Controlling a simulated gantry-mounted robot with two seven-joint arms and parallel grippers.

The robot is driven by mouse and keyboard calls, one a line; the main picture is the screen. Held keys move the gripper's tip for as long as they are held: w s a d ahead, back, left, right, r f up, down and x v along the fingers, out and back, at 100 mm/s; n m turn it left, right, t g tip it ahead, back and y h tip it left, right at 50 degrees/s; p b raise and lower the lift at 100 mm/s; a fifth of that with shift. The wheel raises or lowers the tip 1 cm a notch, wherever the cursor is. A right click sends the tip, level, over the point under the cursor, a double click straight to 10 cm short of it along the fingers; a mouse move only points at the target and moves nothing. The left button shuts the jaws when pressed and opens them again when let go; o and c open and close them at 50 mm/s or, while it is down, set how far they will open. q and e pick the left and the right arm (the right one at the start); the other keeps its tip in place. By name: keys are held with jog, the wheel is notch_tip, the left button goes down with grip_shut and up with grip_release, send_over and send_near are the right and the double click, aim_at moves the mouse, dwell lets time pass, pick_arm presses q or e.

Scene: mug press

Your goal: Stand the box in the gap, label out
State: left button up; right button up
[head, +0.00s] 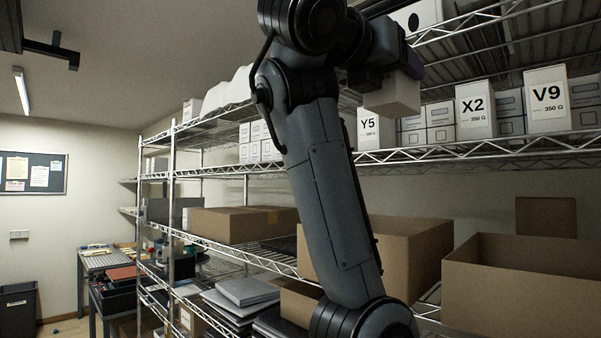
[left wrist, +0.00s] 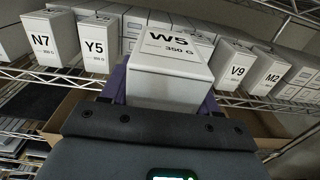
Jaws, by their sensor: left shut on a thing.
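My left gripper (head: 386,76) is shut on a pale grey-white box (head: 394,98), in front of the upper shelf. In the left wrist view the held W5 box (left wrist: 168,72) sits between the purple fingers, its W5 label turned towards that camera. In the head view no label shows on it. On the shelf stand labelled boxes Y5 (head: 369,129), X2 (head: 475,110) and V9 (head: 547,99). Open spaces at the front lie between Y5 and X2 and between X2 and V9, with plain grey boxes set back behind. In the left wrist view the held box hides the shelf's middle.
The shelf's wire front edge (head: 470,146) runs below the labelled boxes. Another wire shelf is above. Open cardboard boxes (head: 520,285) stand on the level below. N7 (left wrist: 49,39) and M2 (left wrist: 267,73) also show in the left wrist view.

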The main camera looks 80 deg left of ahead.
pick_arm(q)
jog(key=shift+s+a+r, duration=0.25)
jog(key=shift+s+a, duration=0.25)
jog(key=shift+s, duration=0.1)
jog(key=shift+w+a+r+p, duration=0.1)
jog(key=shift+a+p, duration=0.1)
jog(key=shift+p, duration=0.1)
jog(key=p+x, duration=1.3)
jog(key=x, duration=0.3)
jog(key=shift+w+a, duration=0.1)
jog(key=shift+a, duration=0.25)
jog(key=shift+w+a+p, duration=0.3)
jog(key=shift+p, duration=0.25)
notch_tip(320, 180, down, 2)
jog(key=shift+w+f, duration=0.1)
jog(key=shift+w, duration=0.05)
jog(key=shift+f, duration=0.85)
